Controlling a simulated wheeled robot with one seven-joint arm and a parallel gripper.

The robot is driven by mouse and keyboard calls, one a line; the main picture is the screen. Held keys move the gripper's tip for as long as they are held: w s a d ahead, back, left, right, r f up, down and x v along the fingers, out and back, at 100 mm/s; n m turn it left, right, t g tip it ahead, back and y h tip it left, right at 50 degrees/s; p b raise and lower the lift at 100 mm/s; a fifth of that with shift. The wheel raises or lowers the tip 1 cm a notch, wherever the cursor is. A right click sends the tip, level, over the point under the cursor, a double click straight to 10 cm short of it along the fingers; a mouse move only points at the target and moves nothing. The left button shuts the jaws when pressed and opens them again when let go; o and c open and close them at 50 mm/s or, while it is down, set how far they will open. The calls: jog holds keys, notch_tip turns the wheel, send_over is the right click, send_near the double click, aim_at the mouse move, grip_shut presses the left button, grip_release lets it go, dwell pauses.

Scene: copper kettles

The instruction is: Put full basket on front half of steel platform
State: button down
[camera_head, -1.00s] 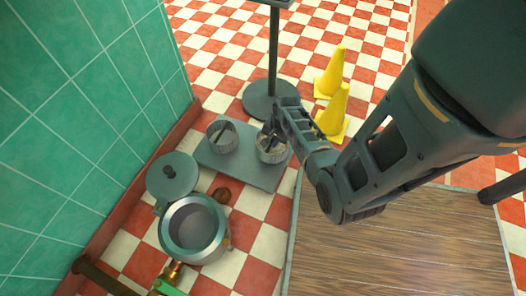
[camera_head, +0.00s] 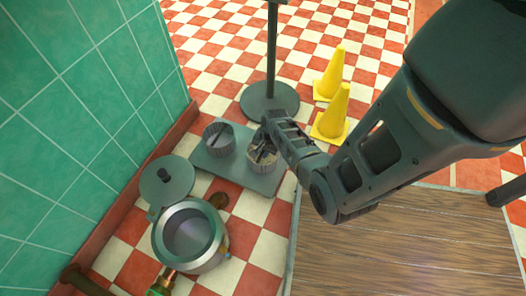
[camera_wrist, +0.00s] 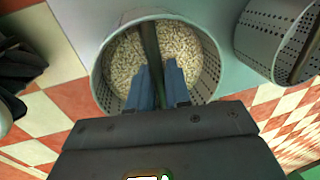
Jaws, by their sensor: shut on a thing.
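The full basket (camera_head: 262,158) is a perforated grey metal cylinder. In the wrist view the full basket (camera_wrist: 103,82) holds pale grains and has a dark bar across its top. My gripper (camera_head: 266,137) is shut on that bar from above; its blue-grey fingers (camera_wrist: 157,85) reach inside the rim. The basket looks upright over the right part of the flat grey steel platform (camera_head: 238,175). I cannot tell whether it touches the platform.
A second basket (camera_head: 219,138) stands on the platform's left part, with a gap to the full one. It also shows in the wrist view (camera_wrist: 272,38). An open pot (camera_head: 190,237), lid (camera_head: 166,180), stand base (camera_head: 270,101) and yellow cones (camera_head: 331,113) are around.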

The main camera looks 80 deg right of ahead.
jog(key=c, duration=1.1)
grip_release()
jog(key=shift+r, duration=0.1)
notch_tip(320, 180, up, 11)
jog(key=s+p, duration=0.2)
jog(key=p, duration=0.5)
jog(key=a+r+n+t+h, duration=0.1)
jog(key=a+r+n, duration=0.2)
jog(key=a, duration=0.3)
jog(key=s+a+r+n+t+h, duration=0.1)
jog(key=a+r+n+t, duration=0.15)
jog(key=a, duration=0.45)
jog(key=a+r+n+t+h, duration=0.1)
jog(key=a+r+n, duration=0.25)
jog(key=a, duration=0.25)
jog(key=s+a+r+n+t+y, duration=0.1)
jog(key=a+r+n, duration=0.3)
jog(key=r, duration=0.6)
jog(key=s+a+r+n+t+y, duration=0.1)
jog(key=s+a+r+n+t, duration=0.2)
jog(key=r, duration=0.7)
jog(key=s+a+r+n+t+y, duration=0.1)
jog(key=a+r+n+t, duration=0.3)
jog(key=r, duration=0.6)
jog(key=shift+s+a+n+y, duration=0.35)
jog(key=shift+s+a, duration=0.4)
jog(key=shift+a, duration=0.25)
